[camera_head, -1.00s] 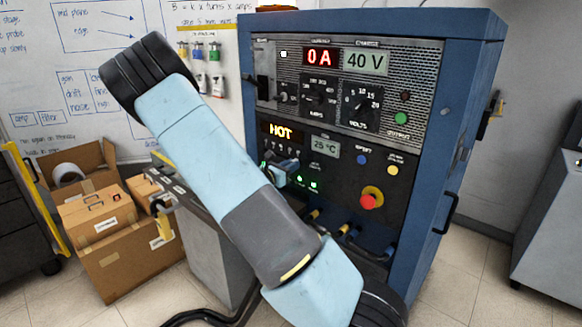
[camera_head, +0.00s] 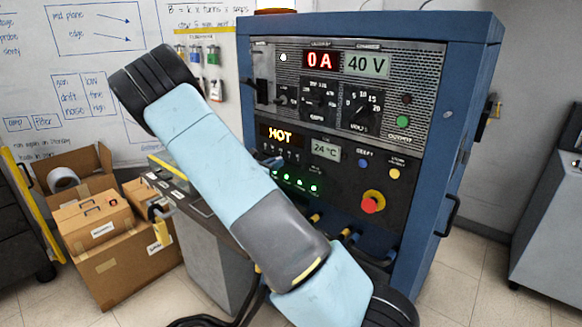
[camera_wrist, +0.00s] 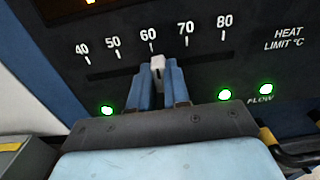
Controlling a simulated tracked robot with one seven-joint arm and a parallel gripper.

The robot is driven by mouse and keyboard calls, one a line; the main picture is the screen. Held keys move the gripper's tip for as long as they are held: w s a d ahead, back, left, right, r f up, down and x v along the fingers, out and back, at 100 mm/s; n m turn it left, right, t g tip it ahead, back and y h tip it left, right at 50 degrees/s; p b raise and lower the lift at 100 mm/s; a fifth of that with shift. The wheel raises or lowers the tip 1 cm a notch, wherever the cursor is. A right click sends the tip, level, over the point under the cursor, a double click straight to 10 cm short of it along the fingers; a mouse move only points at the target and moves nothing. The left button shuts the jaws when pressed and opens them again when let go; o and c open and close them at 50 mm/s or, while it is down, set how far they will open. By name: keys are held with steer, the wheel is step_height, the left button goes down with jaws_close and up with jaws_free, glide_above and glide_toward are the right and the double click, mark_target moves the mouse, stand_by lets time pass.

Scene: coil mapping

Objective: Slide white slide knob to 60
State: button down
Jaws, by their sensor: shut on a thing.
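The white slide knob (camera_wrist: 157,62) sits in a dark slot under a printed scale in the wrist view, at about the 60 mark. My gripper (camera_wrist: 158,70) is shut on it, with one blue finger on each side. The scale (camera_wrist: 149,36) runs from 40 at left to 80 at right, next to the words HEAT LIMIT °C. In the head view my arm covers part of the panel, and the knob cannot be made out there.
Green lights (camera_wrist: 224,95) glow below the slot. In the head view the blue cabinet (camera_head: 455,110) carries dials, a red stop button (camera_head: 372,201) and cables. Cardboard boxes (camera_head: 112,265) stand at the left.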

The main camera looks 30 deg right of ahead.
steer(key=shift+w+a, duration=0.2)
steer(key=shift+w, duration=0.1)
steer(key=c, duration=1.1)
jaws_free()
steer(key=shift+s, duration=0.1)
steer(key=v, duration=1.3)
steer(key=shift+a+f, duration=0.1)
steer(key=shift+a, duration=0.2)
steer(key=shift+s, duration=0.1)
